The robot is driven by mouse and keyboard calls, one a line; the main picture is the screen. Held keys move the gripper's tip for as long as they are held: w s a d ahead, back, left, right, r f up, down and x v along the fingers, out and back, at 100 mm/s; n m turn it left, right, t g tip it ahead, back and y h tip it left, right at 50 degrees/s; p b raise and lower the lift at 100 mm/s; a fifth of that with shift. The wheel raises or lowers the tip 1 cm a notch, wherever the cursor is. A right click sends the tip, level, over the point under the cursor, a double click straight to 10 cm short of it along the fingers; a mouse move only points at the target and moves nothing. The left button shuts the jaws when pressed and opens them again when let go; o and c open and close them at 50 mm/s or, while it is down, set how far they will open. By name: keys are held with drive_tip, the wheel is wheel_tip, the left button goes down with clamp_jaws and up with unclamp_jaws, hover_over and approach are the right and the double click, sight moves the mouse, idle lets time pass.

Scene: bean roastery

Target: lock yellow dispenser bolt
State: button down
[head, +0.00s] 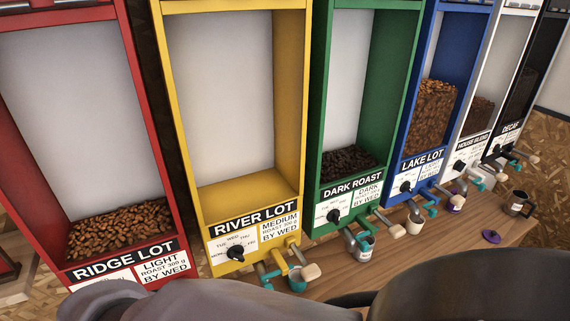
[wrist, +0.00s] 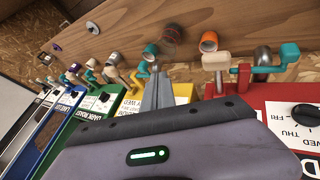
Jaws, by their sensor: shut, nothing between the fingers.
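The yellow dispenser (head: 183,120), labelled RIVER LOT, stands second from the left in the head view, with no beans visible in its bin. Below its dial are a yellow spout fitting (head: 281,262), teal parts and a pale wooden knob (head: 311,271). Which of these is the bolt, and its position, I cannot tell. In the wrist view the yellow front (wrist: 184,92) shows partly behind my gripper (wrist: 155,80). My gripper is shut and empty, its grey fingers pointing toward the fittings beneath the yellow dispenser. It hides part of them; contact cannot be told.
The red dispenser (head: 128,75) stands left and the green dispenser (head: 388,95) right, with similar projecting fittings close by. Blue, white and black ones follow.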

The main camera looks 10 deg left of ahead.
drive_tip(key=shift+s+a, duration=0.1)
drive_tip(key=shift+a, duration=0.4)
drive_tip(key=shift+f, duration=0.15)
drive_tip(key=w+d+f+b, duration=0.1)
drive_tip(key=w+d+f, duration=0.4)
drive_tip(key=w+f, duration=0.2)
drive_tip(key=shift+w+f, duration=0.4)
drive_tip(key=shift+w, duration=0.05)
drive_tip(key=shift+d, duration=0.15)
